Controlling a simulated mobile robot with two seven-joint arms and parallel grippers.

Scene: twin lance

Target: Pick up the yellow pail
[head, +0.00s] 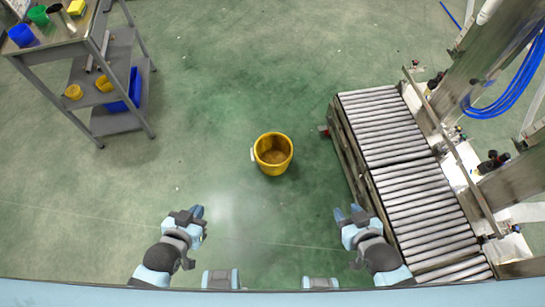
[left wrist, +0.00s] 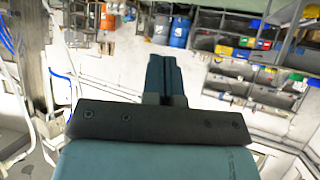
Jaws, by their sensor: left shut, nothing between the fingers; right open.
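The yellow pail (head: 273,152) stands upright on the green floor near the middle of the head view. Its open top faces up and looks empty, with a brownish inside. A small pale part shows at its left side. My left gripper (head: 198,212) is below and left of the pail in the picture, well apart from it. In the left wrist view its fingers (left wrist: 165,78) are together with nothing between them. My right gripper (head: 347,213) is below and right of the pail, open and empty.
A roller conveyor (head: 385,130) with a metal frame runs along the right, close to my right arm. A metal shelf cart (head: 112,50) with several coloured containers stands at the upper left. The floor around the pail is clear.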

